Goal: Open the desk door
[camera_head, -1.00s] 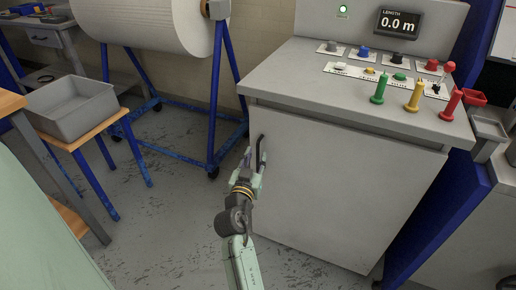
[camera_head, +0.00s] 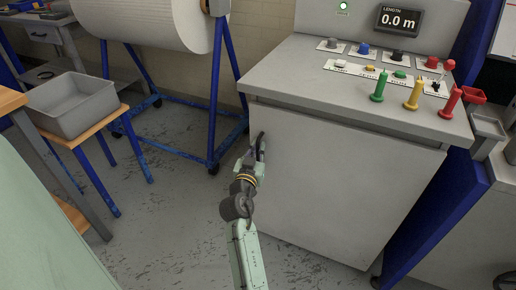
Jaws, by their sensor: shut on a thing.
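The desk door (camera_head: 335,190) is the large light grey front panel of the control desk (camera_head: 290,75). It looks flush with the desk front. A dark upright handle (camera_head: 261,141) sits near the upper left edge of the door. My gripper (camera_head: 256,153) is at this handle and shut on it. The fingers and my arm hide the lower part of the handle.
The desk top carries green (camera_head: 379,86), yellow (camera_head: 414,95) and red (camera_head: 451,103) levers and several buttons. A blue roll stand (camera_head: 213,120) is left of the desk. A grey bin (camera_head: 72,105) sits on a stool further left. Floor before the door is clear.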

